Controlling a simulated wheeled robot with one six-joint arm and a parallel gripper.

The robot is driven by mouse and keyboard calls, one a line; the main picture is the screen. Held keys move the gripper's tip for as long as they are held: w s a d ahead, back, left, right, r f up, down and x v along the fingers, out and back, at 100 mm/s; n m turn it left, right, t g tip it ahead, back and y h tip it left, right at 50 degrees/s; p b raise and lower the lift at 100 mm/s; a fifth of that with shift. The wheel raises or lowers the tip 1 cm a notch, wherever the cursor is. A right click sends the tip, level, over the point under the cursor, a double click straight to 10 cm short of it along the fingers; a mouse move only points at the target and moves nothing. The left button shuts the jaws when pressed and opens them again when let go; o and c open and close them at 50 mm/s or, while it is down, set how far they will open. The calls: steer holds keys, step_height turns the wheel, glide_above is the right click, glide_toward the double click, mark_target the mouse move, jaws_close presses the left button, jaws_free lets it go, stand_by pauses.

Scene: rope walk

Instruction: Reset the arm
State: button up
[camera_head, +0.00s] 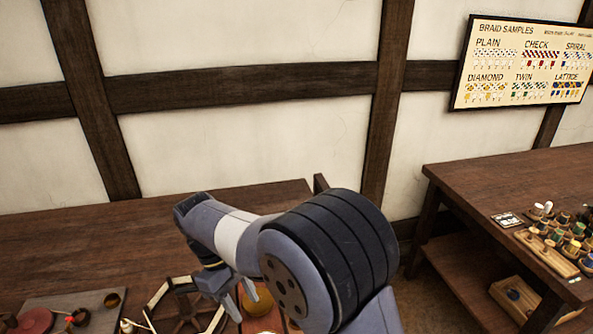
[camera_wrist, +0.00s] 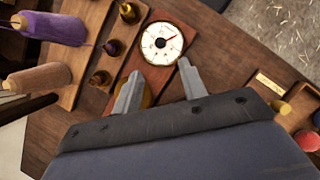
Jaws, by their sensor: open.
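My arm reaches from the lower right over the left table (camera_head: 60,235) in the head view. My gripper (camera_head: 241,296) hangs down near a dark spoked wheel frame (camera_head: 157,292) with pale rim pieces. In the wrist view my gripper (camera_wrist: 160,72) has its two fingers apart, with nothing held between them. Beyond the fingertips, a round white dial (camera_wrist: 157,43) with a red needle sits on a reddish-brown board (camera_wrist: 148,78). A brass-coloured round thing is partly hidden behind the left finger.
In the wrist view, a purple spool (camera_wrist: 55,28) and a tan spool (camera_wrist: 38,78) lie left. A tray (camera_wrist: 270,86) with a red ball is at right. A second table (camera_head: 480,180) holds pegs and spools (camera_head: 545,240). A braid sample board (camera_head: 520,62) hangs above.

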steer(key=x, duration=1.1)
steer(key=shift+s+d, duration=0.15)
steer(key=shift+m, duration=0.6)
steer(key=m+g+y, duration=0.1)
steer(key=m, duration=0.2)
steer(key=shift+w+b, duration=0.25)
steer(key=shift+b, duration=0.1)
steer(key=m+y+b, duration=0.1)
steer(key=m, duration=0.2)
steer(key=m+g+y+b, duration=0.1)
steer(key=m, duration=0.3)
steer(key=shift+d+y, duration=0.15)
steer(key=shift+y, duration=0.15)
steer(key=m+y+b, duration=0.1)
steer(key=m+b, duration=0.1)
steer(key=m, duration=0.1)
steer(key=shift+d, duration=0.1)
steer(key=m+b, duration=0.1)
steer(key=m, duration=0.1)
steer(key=m+y+b, duration=0.1)
steer(key=m+b, duration=0.1)
steer(key=shift+d+f+t+y, duration=0.1)
steer(key=shift+t+y, duration=0.2)
steer(key=shift+s+r+m+t+y+b, duration=0.15)
steer(key=shift+m+y+b, duration=0.1)
steer(key=shift+m+b, duration=0.55)
steer(key=shift+w+r+m+t+y+b, duration=0.15)
steer(key=shift+m+y+b, duration=0.1)
steer(key=shift+m+b, duration=0.55)
steer(key=shift+s, duration=0.1)
